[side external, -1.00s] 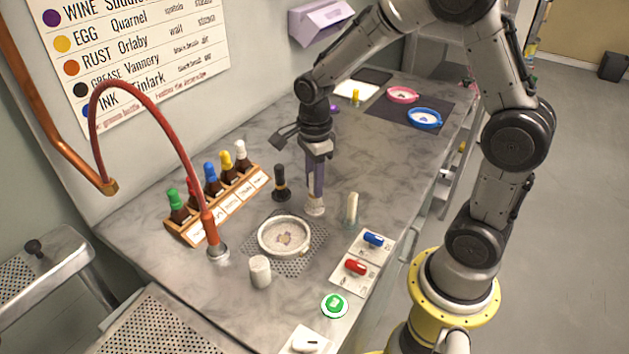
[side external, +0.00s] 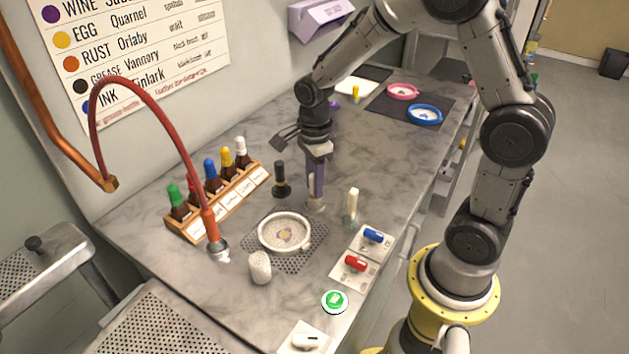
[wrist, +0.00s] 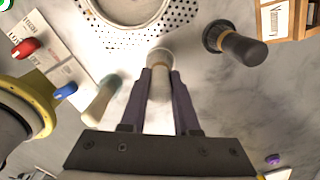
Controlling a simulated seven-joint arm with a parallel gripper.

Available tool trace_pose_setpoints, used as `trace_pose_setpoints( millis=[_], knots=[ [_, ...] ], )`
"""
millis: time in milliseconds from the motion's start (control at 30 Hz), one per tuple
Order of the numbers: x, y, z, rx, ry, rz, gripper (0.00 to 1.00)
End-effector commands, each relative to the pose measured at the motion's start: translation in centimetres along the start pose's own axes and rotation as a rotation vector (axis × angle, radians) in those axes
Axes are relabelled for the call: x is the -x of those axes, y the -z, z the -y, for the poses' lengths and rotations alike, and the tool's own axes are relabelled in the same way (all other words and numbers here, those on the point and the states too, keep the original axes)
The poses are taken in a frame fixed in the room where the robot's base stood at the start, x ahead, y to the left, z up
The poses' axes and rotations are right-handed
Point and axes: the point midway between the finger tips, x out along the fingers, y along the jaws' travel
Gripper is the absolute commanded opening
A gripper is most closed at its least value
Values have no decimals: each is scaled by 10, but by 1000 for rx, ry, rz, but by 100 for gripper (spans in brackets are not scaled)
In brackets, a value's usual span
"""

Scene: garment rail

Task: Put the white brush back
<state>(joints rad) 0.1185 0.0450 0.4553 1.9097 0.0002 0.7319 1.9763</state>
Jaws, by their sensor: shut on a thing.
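The white brush (side external: 316,203) stands upright on the counter just right of the round dish, its lower end at or very near the surface. My gripper (side external: 317,190) points straight down over it, with its long purple-grey fingers shut on the handle. In the wrist view the pale handle of the white brush (wrist: 159,84) lies between the two fingertips (wrist: 160,75). The fingers hide part of the handle, and I cannot tell whether its foot bears on the counter.
A black-handled brush (side external: 281,181) stands close left, and a cream upright piece (side external: 352,206) close right. The round dish (side external: 262,236) sits on a perforated plate in front. A bottle rack (side external: 190,232), red hose (side external: 175,135) and switch panel (side external: 345,272) are nearby.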

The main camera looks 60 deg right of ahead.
Motion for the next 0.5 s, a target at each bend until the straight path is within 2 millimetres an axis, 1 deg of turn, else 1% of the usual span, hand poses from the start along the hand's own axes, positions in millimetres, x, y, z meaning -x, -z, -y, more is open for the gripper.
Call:
trace_pose_setpoints(
  millis=[367,400,467,500],
  knots=[
    [-2,0,0,0,0,0,0],
    [-2,0,0,0,0,0,35],
    [-2,0,0,0,1,0,46],
    [-2,0,0,0,1,0,53]
  ],
)
